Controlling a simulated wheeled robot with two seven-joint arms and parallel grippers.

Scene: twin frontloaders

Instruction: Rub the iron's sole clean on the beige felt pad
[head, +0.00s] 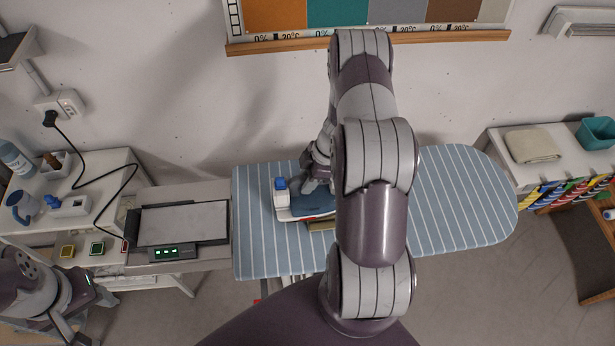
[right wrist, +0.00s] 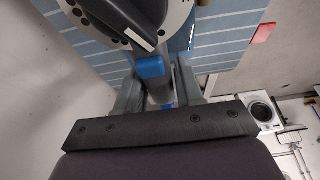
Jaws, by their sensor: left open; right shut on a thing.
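The iron (head: 312,205), blue and white with a blue cap, is over the striped ironing board in the head view. My right gripper (head: 318,178) is shut on its handle, which also shows between the fingers in the right wrist view (right wrist: 152,68). The sole faces down and is hidden. A beige pad edge (head: 322,226) shows just below the iron on the board; most of it is hidden by the iron and my right arm. I cannot tell whether the sole touches it. My left gripper (head: 82,328) is open at the lower left, away from the iron.
The striped ironing board (head: 460,200) is clear on its right. A grey plate with a green display (head: 183,225) stands left of it. A left table holds a mug (head: 22,206), bottle (head: 15,160) and black cord. A right shelf holds a folded beige cloth (head: 532,146) and teal bin (head: 597,133).

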